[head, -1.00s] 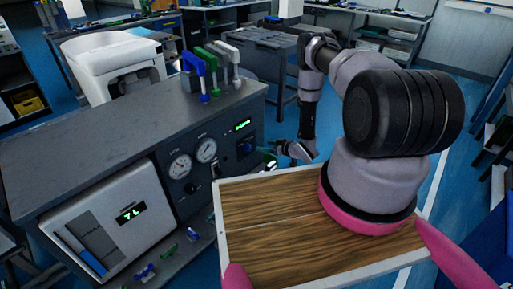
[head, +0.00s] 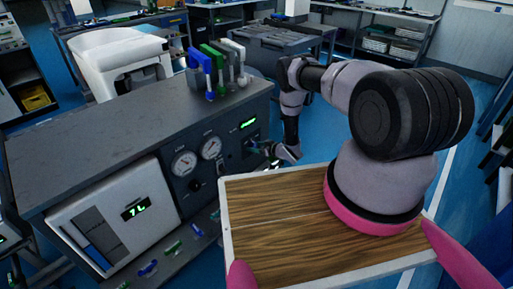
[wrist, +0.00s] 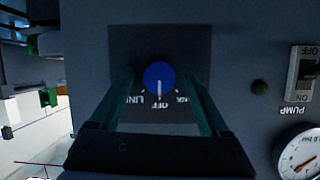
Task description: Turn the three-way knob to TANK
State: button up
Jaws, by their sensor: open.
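The three-way knob (wrist: 160,77) is a round blue dial on a dark square plate (wrist: 188,45) in the wrist view. Its white pointer line points down in the picture, at the upside-down word OFF. LINE is to the left of OFF, and a partly hidden word is on the right, behind a finger. My gripper (wrist: 160,84) is open, with one green-tinted finger on each side of the knob and visible gaps between. In the head view my gripper (head: 264,148) is at the panel's right part; the knob is too small to read there.
In the head view, blue, green and white handles (head: 218,65) stand on the bench top (head: 95,140). A wooden-topped tray (head: 285,225) is in front.

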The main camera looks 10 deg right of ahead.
grip_shut()
jog(key=shift+n, duration=0.3)
jog(key=n+h, duration=0.1)
jog(key=n+t, duration=0.1)
jog(key=shift+s+a+f+n+t+h, duration=0.1)
jog(key=shift+a+n+t+h, duration=0.05)
jog(key=shift+n+t+h, duration=0.2)
jog(key=n+t+h, duration=0.1)
jog(key=n, duration=0.2)
jog(key=shift+f+n+t+h, duration=0.1)
jog(key=shift+n+t+h, duration=0.15)
jog(key=shift+t+h, duration=0.1)
dwell(0.4)
